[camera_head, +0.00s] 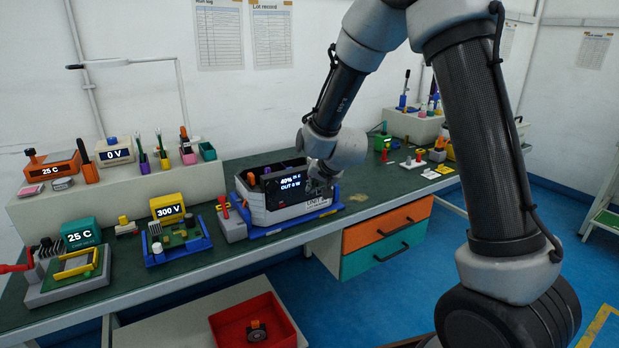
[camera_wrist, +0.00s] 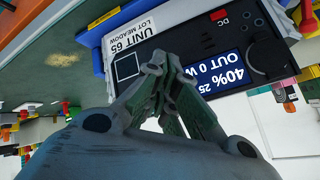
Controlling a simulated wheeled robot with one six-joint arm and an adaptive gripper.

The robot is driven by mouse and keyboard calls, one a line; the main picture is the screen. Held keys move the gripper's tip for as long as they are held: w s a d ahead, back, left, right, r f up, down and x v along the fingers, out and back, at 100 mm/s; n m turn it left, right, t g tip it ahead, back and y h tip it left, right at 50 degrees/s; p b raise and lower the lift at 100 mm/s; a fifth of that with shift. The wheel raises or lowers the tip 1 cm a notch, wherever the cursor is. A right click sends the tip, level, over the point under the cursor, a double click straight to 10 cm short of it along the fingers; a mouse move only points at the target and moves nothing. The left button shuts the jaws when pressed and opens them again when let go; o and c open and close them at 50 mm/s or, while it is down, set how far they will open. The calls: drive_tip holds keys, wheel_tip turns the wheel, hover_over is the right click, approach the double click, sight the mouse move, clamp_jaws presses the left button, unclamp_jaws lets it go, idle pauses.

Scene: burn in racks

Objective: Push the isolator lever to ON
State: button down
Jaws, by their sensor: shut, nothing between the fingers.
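A red lever (camera_head: 223,203) stands up from a small grey box (camera_head: 232,225) just left of the power unit; I take it for the isolator lever, but no ON mark is legible. The dark-faced unit (camera_head: 258,206) sits in a blue tray, its display reading 40% and OUT 0 W. My gripper (camera_head: 322,187) is at the unit's right front, well right of the lever and partly hidden by my wrist. In the wrist view my gripper (camera_wrist: 155,72) is shut and empty, fingertips over the unit's face (camera_wrist: 185,42) near the display; contact cannot be told.
Left on the green bench (camera_head: 130,285) are a 300 V fixture (camera_head: 168,206), a 25 C fixture (camera_head: 80,235) and another red handle (camera_head: 14,268). A raised shelf (camera_head: 100,195) stands behind. A red bin (camera_head: 225,325) is below.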

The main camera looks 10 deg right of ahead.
drive_tip(key=shift+s+d, duration=0.1)
drive_tip(key=shift+s, duration=0.2)
drive_tip(key=s, duration=0.2)
drive_tip(key=s+d, duration=0.1)
drive_tip(key=s, duration=0.2)
drive_tip(key=shift+s+d, duration=0.35)
drive_tip(key=shift+d, duration=0.05)
idle(0.6)
